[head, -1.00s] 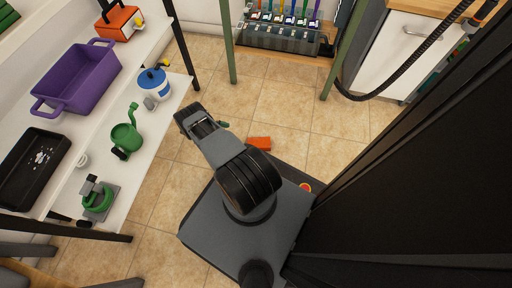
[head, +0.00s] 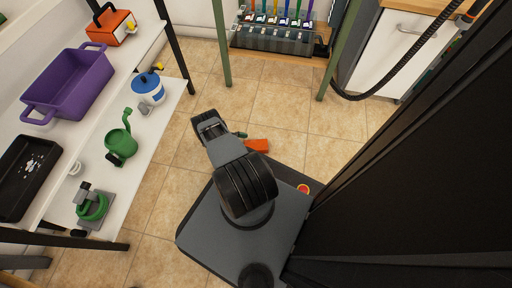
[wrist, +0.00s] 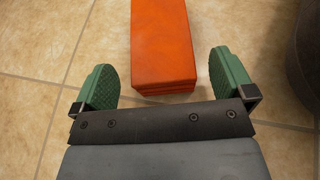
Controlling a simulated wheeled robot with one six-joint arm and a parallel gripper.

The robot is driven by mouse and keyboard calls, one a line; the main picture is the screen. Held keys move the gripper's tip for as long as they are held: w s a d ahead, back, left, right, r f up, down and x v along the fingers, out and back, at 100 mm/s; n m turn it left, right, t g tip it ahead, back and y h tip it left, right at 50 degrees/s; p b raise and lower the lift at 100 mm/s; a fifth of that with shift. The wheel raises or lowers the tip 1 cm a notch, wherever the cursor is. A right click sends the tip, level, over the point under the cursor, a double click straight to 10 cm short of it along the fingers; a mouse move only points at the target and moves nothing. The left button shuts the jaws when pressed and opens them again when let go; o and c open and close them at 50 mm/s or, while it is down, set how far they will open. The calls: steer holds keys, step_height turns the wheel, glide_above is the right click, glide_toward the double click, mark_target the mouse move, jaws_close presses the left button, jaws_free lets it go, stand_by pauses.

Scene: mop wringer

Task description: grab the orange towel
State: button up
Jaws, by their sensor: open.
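An orange block-shaped thing (wrist: 162,45), which matches the orange towel, lies on the tiled floor. In the head view the orange towel (head: 257,146) sits just in front of my base, beside my arm. In the wrist view my gripper (wrist: 165,85) is open, with its two green fingers apart. The near end of the towel lies between and slightly beyond the fingertips in the picture. I cannot tell the height gap, and I see no contact. In the head view my gripper is mostly hidden behind my arm.
The tiled floor (head: 275,100) beyond the towel is clear.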

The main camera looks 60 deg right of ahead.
mark_target(256, 147)
steer(key=shift+x, duration=1.55)
steer(key=shift+a, duration=0.1)
steer(key=shift+c, duration=0.4)
steer(key=c, duration=0.9)
